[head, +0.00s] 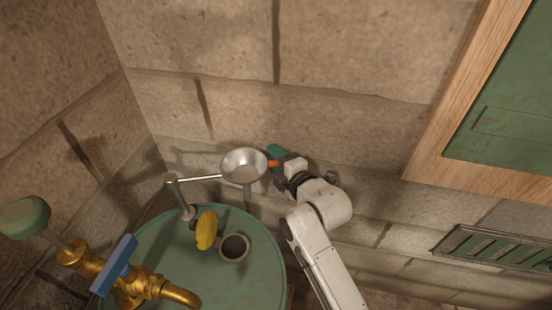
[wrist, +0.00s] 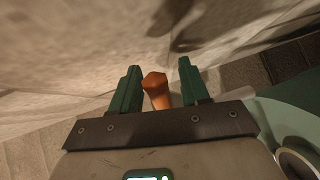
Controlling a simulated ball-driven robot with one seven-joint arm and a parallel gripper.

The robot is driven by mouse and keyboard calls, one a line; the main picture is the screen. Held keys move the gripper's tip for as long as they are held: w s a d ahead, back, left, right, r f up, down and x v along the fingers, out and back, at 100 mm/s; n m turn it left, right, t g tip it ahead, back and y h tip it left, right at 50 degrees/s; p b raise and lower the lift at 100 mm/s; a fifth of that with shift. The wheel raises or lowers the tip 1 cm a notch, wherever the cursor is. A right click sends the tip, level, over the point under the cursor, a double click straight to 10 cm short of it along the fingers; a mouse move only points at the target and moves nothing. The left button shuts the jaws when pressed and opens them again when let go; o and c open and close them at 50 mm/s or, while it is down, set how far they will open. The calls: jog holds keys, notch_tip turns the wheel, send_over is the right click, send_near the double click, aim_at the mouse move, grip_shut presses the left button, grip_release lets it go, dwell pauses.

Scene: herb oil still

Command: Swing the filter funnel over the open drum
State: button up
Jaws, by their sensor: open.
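The metal filter funnel (head: 243,166) sits on a thin swing arm (head: 200,179) from a post at the drum's back edge. Its bowl is behind the green drum's (head: 262,270) round open hole (head: 234,247), with the spout near the rim, not above the hole. A yellow cap (head: 207,230) is tipped up beside the hole. My gripper (head: 279,160) is at the funnel's right side, by its orange handle (head: 273,164). In the wrist view, my gripper (wrist: 159,80) is open with the orange handle (wrist: 157,92) between its green fingers; contact is not visible.
A brass tap (head: 130,283) with a blue lever (head: 114,265) stands at the front left. A green knob (head: 25,217) is farther left. Stone walls (head: 330,90) close in behind. A wood-framed green panel (head: 425,150) and a vent (head: 500,250) are at right.

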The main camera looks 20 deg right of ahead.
grip_shut()
dwell(0.5)
